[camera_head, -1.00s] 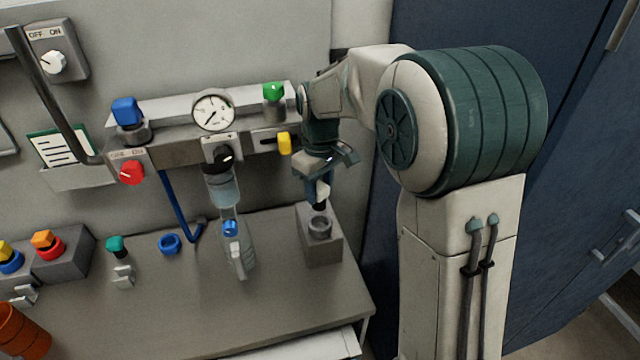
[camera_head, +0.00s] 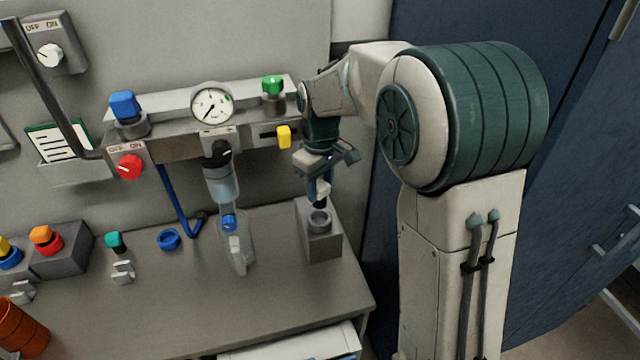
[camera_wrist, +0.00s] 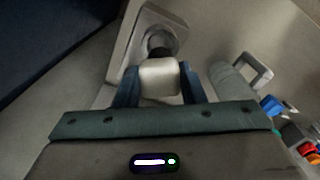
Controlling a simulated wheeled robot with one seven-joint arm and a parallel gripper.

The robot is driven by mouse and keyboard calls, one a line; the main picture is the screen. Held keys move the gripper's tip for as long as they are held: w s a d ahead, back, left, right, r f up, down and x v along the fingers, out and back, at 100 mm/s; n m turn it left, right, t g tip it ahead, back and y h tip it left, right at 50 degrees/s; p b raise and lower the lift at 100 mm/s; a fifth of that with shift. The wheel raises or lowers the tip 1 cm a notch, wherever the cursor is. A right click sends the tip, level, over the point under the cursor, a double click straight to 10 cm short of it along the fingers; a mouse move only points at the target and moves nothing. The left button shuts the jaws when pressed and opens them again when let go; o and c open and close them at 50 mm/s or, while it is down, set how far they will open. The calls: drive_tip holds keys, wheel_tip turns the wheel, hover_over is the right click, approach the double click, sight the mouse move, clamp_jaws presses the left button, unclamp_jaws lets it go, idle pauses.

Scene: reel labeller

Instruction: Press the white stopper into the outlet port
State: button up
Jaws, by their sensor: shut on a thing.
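My gripper (camera_head: 319,192) is shut on the white stopper (camera_wrist: 160,76), which sits between its two blue fingers in the wrist view. The stopper has a dark lower end that points down at the outlet port. The outlet port (camera_head: 320,217) is a round grey ring on top of a grey block (camera_head: 322,244) at the right of the bench. In the head view the stopper's dark tip is just above the ring's far side. In the wrist view the dark end overlaps the ring (camera_wrist: 176,37); I cannot tell whether it touches it.
A manifold with a gauge (camera_head: 212,104), coloured knobs and a yellow lever (camera_head: 284,136) is on the wall behind. A blue ring (camera_head: 169,239) lies on the bench (camera_head: 190,290). The front of the bench is mostly clear.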

sight(320, 207)
drive_tip(key=shift+f+b, duration=2.1)
drive_tip(key=shift+f, duration=1.05)
drive_tip(key=shift+s+f, duration=0.1)
drive_tip(key=shift+f, duration=0.35)
drive_tip(key=o, duration=1)
drive_tip(key=shift+o, duration=0.2)
drive_tip(key=shift+r, duration=0.1)
wheel_tip(320, 207, up, 13)
drive_tip(key=shift+r+b, duration=0.2)
drive_tip(key=shift+b, duration=0.25)
drive_tip(key=shift+r, duration=0.1)
